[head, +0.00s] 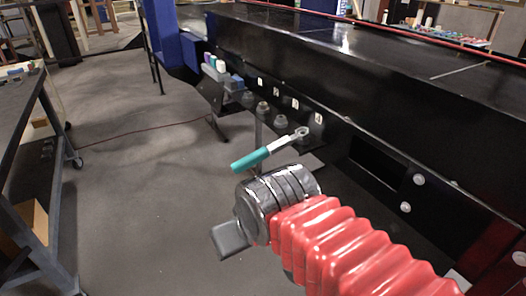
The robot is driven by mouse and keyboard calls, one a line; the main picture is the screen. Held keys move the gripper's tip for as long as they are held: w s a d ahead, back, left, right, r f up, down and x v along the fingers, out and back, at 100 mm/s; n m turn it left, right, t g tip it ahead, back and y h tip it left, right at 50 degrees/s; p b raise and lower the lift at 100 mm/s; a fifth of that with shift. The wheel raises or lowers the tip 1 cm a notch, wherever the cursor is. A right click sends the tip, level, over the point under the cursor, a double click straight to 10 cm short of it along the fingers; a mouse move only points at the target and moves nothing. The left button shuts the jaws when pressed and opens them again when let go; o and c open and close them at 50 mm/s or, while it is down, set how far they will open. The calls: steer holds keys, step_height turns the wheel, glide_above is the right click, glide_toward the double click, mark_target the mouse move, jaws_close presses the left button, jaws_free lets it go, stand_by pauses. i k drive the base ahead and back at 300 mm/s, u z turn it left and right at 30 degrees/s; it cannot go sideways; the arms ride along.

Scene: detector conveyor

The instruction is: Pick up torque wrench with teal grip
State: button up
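The torque wrench (252,159) has a teal grip at its lower left and a silver shaft ending in a ring-shaped head at its upper right. It shows just above my gripper in the head view. My gripper (230,241) is at the end of the red bellows arm, past a dark ribbed wrist. One dark finger pad sticks out at the lower left; the other finger is not clearly visible. I cannot tell whether the gripper touches the wrench or what supports the wrench.
A long black conveyor housing (340,75) runs along the right. A row of grey sockets (263,107) lies beside it, with several small colored containers (214,64) farther back. A wheeled table (40,105) stands at the left. The grey floor (140,190) between them is mostly clear.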

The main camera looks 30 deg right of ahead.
mark_target(255, 157)
steer(key=u, duration=0.05)
steer(key=i, duration=0.95)
steer(key=z, duration=0.05)
